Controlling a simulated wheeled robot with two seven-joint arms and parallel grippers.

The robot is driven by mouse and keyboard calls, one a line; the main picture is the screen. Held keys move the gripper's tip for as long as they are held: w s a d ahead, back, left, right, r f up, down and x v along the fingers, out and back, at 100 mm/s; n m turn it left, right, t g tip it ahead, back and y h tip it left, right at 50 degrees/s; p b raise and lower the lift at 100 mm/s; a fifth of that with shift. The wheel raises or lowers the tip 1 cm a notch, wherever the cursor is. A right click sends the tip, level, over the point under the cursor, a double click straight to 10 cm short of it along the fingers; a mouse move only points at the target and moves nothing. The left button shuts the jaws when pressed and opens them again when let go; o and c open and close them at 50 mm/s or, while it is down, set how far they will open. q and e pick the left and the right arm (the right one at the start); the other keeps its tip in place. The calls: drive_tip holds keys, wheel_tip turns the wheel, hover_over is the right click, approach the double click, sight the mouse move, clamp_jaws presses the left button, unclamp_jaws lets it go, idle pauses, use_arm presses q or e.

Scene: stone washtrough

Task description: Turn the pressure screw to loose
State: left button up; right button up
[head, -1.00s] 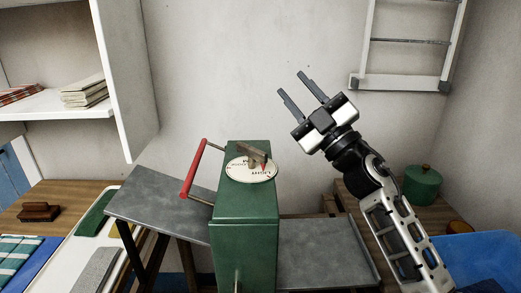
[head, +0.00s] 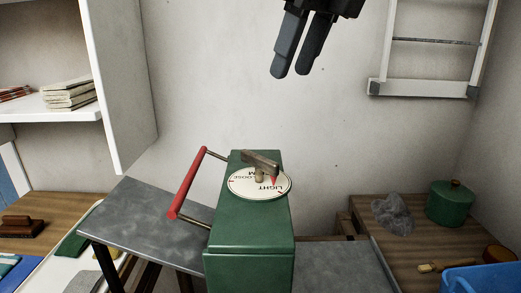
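The pressure screw is a brown bar handle (head: 261,162) on a short post above a round white dial (head: 243,188). The dial sits on top of a green box-shaped machine (head: 250,238). LIGHT and LOOSE can be read on the dial, and a third word is partly hidden by the handle. A red pointer (head: 275,181) under the bar's right end lies by LIGHT; LOOSE is to its left. My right gripper (head: 291,74) hangs from the top edge, fingers down with a gap between them, empty and well above the handle, touching nothing. My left gripper is out of view.
A red crank handle (head: 187,183) sticks out left of the machine above a grey board (head: 150,222). A green lidded pot (head: 450,204), a grey crumpled cloth (head: 393,214) and a blue bin (head: 485,279) are at right. The space above the dial is clear.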

sight(259, 156)
drive_tip(key=x, duration=1.5)
drive_tip(key=shift+f, duration=0.35)
clamp_jaws()
